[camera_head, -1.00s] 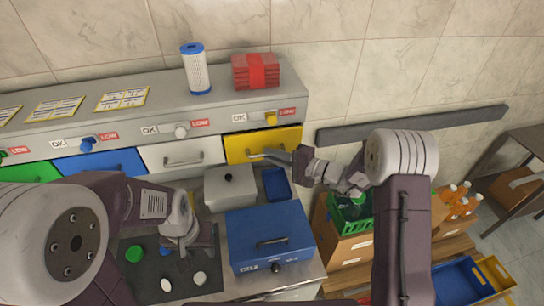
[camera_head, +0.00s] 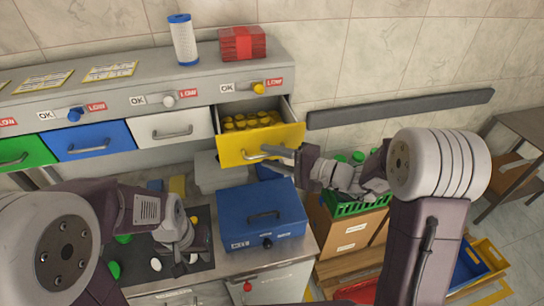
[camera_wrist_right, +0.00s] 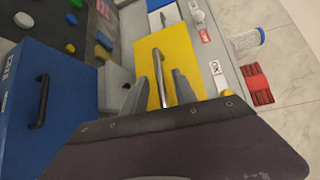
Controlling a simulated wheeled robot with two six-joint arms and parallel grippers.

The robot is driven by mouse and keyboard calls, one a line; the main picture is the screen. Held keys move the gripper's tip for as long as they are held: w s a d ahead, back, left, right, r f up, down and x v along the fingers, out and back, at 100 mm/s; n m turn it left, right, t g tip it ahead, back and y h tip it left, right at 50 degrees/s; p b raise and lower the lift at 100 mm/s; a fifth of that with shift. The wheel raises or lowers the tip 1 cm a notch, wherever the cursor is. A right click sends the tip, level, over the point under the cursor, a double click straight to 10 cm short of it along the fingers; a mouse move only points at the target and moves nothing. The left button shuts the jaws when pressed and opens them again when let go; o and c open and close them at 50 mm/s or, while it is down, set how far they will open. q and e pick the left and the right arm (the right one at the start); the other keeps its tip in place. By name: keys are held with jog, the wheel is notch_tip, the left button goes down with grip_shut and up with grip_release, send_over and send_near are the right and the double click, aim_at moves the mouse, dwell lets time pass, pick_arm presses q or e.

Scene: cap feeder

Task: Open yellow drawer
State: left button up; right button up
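The yellow drawer (camera_head: 262,146) is pulled out from the grey cabinet in the head view, and several yellow caps (camera_head: 250,121) show inside it. Its metal handle (camera_head: 263,153) is at the front. My right gripper (camera_head: 272,153) is at this handle. In the right wrist view, its two fingers (camera_wrist_right: 166,85) lie on either side of the handle (camera_wrist_right: 160,75), closed about it, in front of the yellow drawer front (camera_wrist_right: 182,55). My left gripper (camera_head: 186,256) hangs over the dark mat at lower left; its fingers are too unclear to tell if open.
A blue box (camera_head: 262,215) with a black handle stands on the counter below the drawer. White (camera_head: 170,132), blue (camera_head: 88,140) and green (camera_head: 20,150) drawers are shut. A green crate (camera_head: 350,207) stands at right. Loose caps lie on the dark mat (camera_head: 205,262).

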jog(key=b+v, duration=0.2)
jog(key=v, duration=0.7)
dwell(0.4)
